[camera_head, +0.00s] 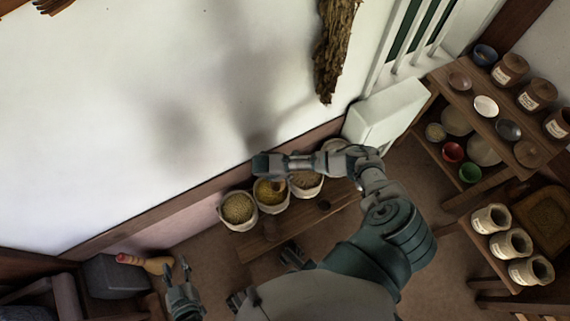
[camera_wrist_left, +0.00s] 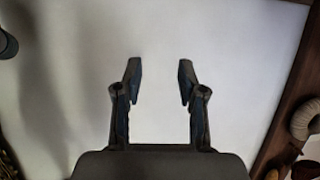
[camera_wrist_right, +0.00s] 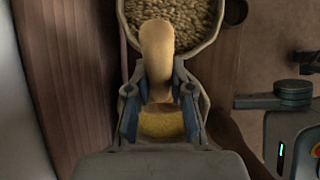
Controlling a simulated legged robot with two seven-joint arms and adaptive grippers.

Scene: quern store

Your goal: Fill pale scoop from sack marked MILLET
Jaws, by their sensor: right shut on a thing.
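My right gripper (camera_wrist_right: 157,92) is shut on a pale tan, rounded scoop (camera_wrist_right: 157,48), as the right wrist view shows. It is above the row of sacks. Yellow grain (camera_wrist_right: 160,124) shows below, between its fingers; I cannot tell whether any is in the scoop. In the head view, my right forearm partly covers a sack of yellow grain (camera_head: 268,194). A sack of duller tan grain (camera_head: 238,209) stands left of it, and another sack (camera_head: 308,186) right of it. I can read no sack label. My left gripper (camera_head: 179,272) is open and empty, low at left.
A wooden bench edge (camera_head: 300,228) runs in front of the sacks, with the white wall close behind. A yellow gourd-like thing with a red end (camera_head: 150,263) lies by a dark grey block (camera_head: 112,278). Shelves with jars and bowls (camera_head: 485,106) stand at right.

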